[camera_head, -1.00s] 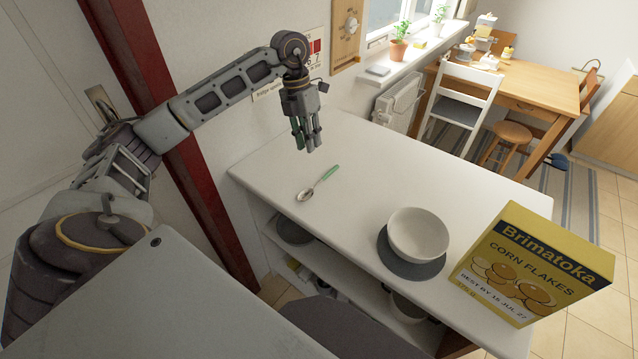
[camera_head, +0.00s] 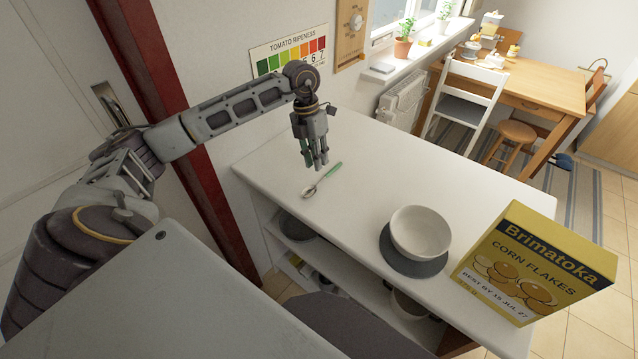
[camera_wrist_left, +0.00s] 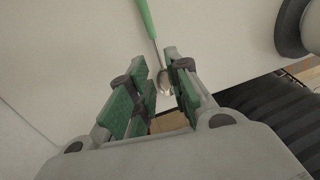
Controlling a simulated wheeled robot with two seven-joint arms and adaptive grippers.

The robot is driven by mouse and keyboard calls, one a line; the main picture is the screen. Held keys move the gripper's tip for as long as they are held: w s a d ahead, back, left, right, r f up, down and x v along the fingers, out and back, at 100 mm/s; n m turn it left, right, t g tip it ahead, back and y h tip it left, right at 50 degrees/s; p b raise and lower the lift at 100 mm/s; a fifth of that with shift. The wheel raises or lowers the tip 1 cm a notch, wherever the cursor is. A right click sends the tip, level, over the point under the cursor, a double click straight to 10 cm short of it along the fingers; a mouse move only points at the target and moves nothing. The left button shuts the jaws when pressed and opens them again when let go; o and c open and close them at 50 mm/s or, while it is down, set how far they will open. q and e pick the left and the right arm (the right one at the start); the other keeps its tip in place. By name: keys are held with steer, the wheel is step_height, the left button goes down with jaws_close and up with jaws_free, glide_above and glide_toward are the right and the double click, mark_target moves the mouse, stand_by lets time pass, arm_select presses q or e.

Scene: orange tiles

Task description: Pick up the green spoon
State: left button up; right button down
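The spoon with a green handle and a silver bowl (camera_head: 311,190) lies on the white counter (camera_head: 350,232). Its handle points away to the upper right in the head view. My left gripper (camera_head: 315,166) hangs above the counter, pointing down, just above and behind the spoon in the picture. In the left wrist view the spoon (camera_wrist_left: 146,22) runs down from the top edge, and its bowl shows between the parted fingers of my left gripper (camera_wrist_left: 160,80). The fingers are open and hold nothing. My right gripper is not in view.
A white bowl (camera_head: 421,231) sits on a dark grey round mat (camera_head: 400,262) to the right of the spoon. A yellow corn flakes box (camera_head: 535,263) stands further right. The counter around the spoon is clear. A wall and red post border the left.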

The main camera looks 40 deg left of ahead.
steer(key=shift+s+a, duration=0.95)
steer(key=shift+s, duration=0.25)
